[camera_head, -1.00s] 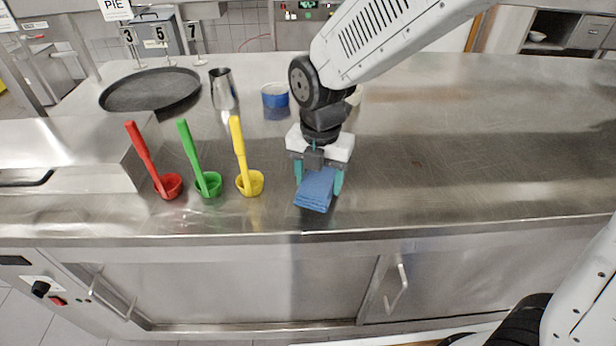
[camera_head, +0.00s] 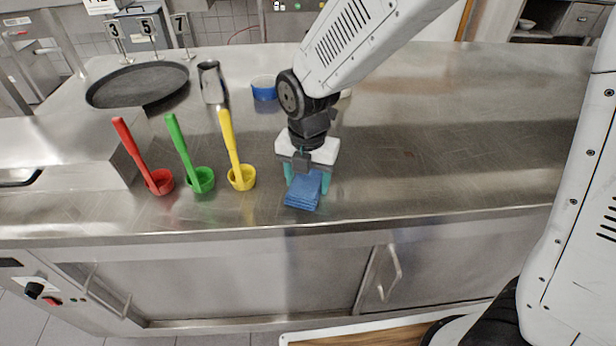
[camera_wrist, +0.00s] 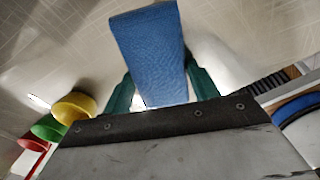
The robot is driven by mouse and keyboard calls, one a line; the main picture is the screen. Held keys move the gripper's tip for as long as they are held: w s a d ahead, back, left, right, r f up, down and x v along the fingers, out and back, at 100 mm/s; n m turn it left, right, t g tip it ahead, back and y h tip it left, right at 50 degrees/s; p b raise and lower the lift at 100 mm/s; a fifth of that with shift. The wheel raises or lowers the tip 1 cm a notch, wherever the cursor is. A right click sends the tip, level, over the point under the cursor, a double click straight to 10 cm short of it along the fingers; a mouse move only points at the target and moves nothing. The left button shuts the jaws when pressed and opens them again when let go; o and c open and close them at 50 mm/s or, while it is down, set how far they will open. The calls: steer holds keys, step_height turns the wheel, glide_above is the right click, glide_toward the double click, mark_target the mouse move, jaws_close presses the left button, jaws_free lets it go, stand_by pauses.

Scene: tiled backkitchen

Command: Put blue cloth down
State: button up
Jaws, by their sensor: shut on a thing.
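The blue cloth (camera_head: 304,190) is folded into a thick pad. It is between the teal fingers of my gripper (camera_head: 307,184), near the front edge of the steel counter (camera_head: 430,185). My gripper points down and is shut on the cloth. In the wrist view the cloth (camera_wrist: 150,55) sticks out between the two teal fingertips (camera_wrist: 160,92). I cannot tell for sure whether its lower end touches the counter.
Yellow (camera_head: 241,178), green (camera_head: 200,180) and red (camera_head: 158,182) ladles stand left of my gripper. Behind are a steel cup (camera_head: 212,84), a blue tub (camera_head: 264,90) and a dark round pan (camera_head: 138,85). The counter to the right is clear.

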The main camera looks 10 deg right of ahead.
mark_target(308, 182)
steer(key=o, duration=1)
steer(key=shift+s+f, duration=0.25)
steer(key=shift+f, duration=0.25)
steer(key=shift+o, duration=0.2)
steer(key=shift+d+r, duration=0.15)
steer(key=shift+w+r, duration=0.15)
steer(key=shift+r, duration=0.2)
step_height(308, 182, up, 12)
steer(key=shift+r, duration=0.15)
steer(key=s+d+r+m, duration=0.2)
steer(key=s+d+m, duration=0.7)
steer(key=m, duration=0.6)
steer(key=s+d+r+m+t, duration=0.1)
steer(key=s+d+r+m, duration=0.1)
steer(key=s+d+m, duration=0.7)
steer(key=shift+s+d+r+m, duration=0.35)
steer(key=shift+d+m, duration=1.05)
steer(key=shift+m, duration=2.2)
